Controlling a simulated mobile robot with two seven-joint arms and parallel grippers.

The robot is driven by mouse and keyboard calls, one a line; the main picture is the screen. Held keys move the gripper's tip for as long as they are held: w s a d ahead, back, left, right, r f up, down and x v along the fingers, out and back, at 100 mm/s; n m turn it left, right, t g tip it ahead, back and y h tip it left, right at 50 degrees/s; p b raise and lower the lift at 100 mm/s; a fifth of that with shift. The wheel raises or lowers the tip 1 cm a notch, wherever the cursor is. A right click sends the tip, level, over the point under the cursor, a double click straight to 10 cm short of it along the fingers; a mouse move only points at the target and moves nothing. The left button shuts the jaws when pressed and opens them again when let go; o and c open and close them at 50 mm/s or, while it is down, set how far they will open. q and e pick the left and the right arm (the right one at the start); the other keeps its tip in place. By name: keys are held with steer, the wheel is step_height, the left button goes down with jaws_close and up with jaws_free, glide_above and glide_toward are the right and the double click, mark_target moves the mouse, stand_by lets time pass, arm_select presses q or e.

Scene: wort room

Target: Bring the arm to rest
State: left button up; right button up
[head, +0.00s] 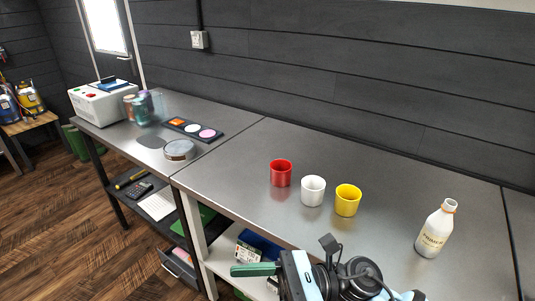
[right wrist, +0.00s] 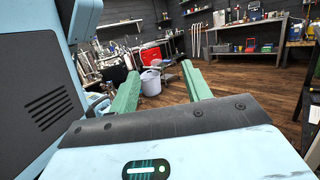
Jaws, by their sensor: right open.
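My right gripper (head: 250,270) is at the bottom of the head view, in front of the bench's near edge, with its green fingers pointing left. In the right wrist view its two green fingers (right wrist: 160,85) are apart with nothing between them, facing the open room. My right arm's dark and pale blue links show at the bottom of the head view. My left gripper is not in view.
On the metal bench (head: 250,180) stand a red cup (head: 281,173), a white cup (head: 313,191), a yellow cup (head: 347,200) and a white bottle (head: 436,229). A white box (head: 100,102) is at far left. A light bin (right wrist: 151,83) stands on the floor beyond my fingers.

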steer(key=w+d+f+n+t+h, duration=0.1)
steer(key=d+f+n+t+h, duration=0.75)
steer(key=n, duration=0.75)
steer(key=w+d+f+n+t+h, duration=0.25)
steer(key=d+f+n+t, duration=0.4)
steer(key=n+t, duration=0.75)
steer(key=s+d+f+m+g+h, duration=0.3)
steer(key=s+d+f+m+g, duration=0.1)
steer(key=s+f, duration=0.5)
steer(key=s+d+f+m+g+h, duration=0.4)
steer(key=s+f+m+g, duration=0.2)
steer(key=s+f+m, duration=0.2)
step_height(320, 180, down, 3)
steer(key=shift+s+r+p, duration=0.1)
steer(key=shift+s+p, duration=0.2)
steer(key=shift+s, duration=0.95)
